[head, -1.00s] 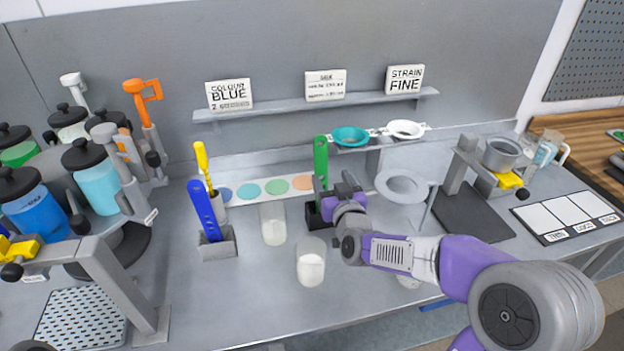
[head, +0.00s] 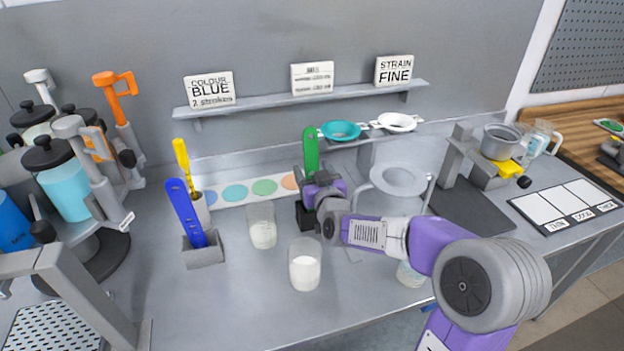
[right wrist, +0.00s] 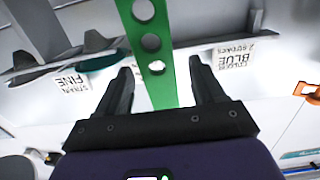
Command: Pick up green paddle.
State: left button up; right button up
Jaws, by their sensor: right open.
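The green paddle (head: 311,152) stands upright in a dark holder (head: 305,214) near the back of the bench. My right gripper (head: 312,180) is at the paddle, partly covering its lower part in the head view. In the right wrist view the green paddle (right wrist: 152,50), with a row of holes, lies between the two dark fingers of my right gripper (right wrist: 160,85). The fingers are spread, with a gap on each side of the paddle. My left gripper is not in view.
A blue paddle (head: 186,212) stands in a grey holder (head: 203,252) to the left, with a yellow tool (head: 182,158) behind it. Two glasses with white contents (head: 262,228) (head: 304,268) stand nearby. A teal strainer (head: 341,130) and a white strainer (head: 396,122) sit behind right.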

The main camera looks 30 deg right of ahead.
jog(key=shift+x, duration=1.45)
jog(key=shift+c, duration=0.3)
jog(key=c, duration=1)
jog(key=shift+r, duration=0.15)
